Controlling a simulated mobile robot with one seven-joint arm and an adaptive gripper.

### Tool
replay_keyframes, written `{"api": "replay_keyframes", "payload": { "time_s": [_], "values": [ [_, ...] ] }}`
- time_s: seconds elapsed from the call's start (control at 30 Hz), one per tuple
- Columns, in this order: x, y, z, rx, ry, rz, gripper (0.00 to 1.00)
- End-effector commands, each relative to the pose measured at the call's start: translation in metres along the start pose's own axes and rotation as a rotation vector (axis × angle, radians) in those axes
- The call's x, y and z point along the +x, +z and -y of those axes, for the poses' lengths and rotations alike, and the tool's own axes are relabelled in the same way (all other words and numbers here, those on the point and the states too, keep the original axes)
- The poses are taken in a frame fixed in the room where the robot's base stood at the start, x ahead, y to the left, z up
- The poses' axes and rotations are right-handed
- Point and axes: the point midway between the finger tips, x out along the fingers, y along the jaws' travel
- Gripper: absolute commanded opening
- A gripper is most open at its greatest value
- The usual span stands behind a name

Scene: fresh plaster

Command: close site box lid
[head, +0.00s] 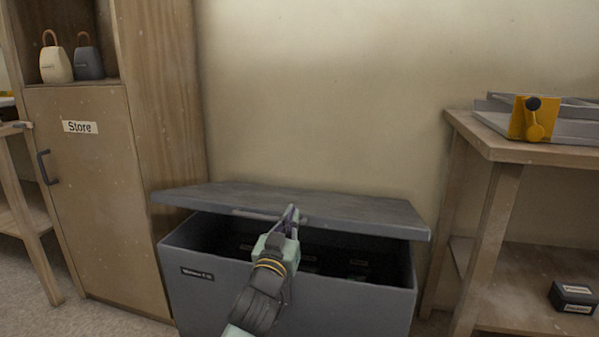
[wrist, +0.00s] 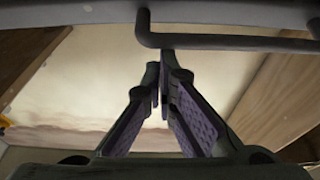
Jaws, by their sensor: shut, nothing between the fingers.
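The site box (head: 330,298) is a grey chest on the floor against the wall, with a small label at its front left. Its grey lid (head: 345,211) is partly open, tilted a little above the rim, with a dark gap at the front. My gripper (head: 291,212) is at the lid's front edge, near the middle, with its fingers shut and empty. In the wrist view the shut fingertips (wrist: 166,57) are close to the lid's dark bar handle (wrist: 225,42); I cannot tell whether they touch it. The lid's edge (wrist: 80,14) runs across the top of that view.
A wooden store cabinet (head: 90,190) stands left of the box, with two bags on its shelf. A wooden workbench (head: 540,150) stands at the right, with a grey and yellow tool on top and a dark small box (head: 573,297) on its lower shelf.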

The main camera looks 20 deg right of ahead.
Motion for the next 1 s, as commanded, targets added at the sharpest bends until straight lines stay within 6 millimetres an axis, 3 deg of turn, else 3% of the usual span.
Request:
{"api": "replay_keyframes", "payload": {
  "time_s": [0.03,0.1,0.33,0.77,1.0],
  "values": [
    [-0.007,0.016,0.0,-0.003,-0.001,-0.014,0.0],
    [-0.011,0.023,0.0,-0.002,-0.001,-0.032,0.0],
    [-0.021,0.03,0.001,0.001,-0.003,-0.068,0.0],
    [-0.02,0.027,0.001,0.001,-0.003,-0.07,0.0],
    [-0.005,-0.001,-0.001,0.001,-0.002,-0.07,0.0]
  ]
}}
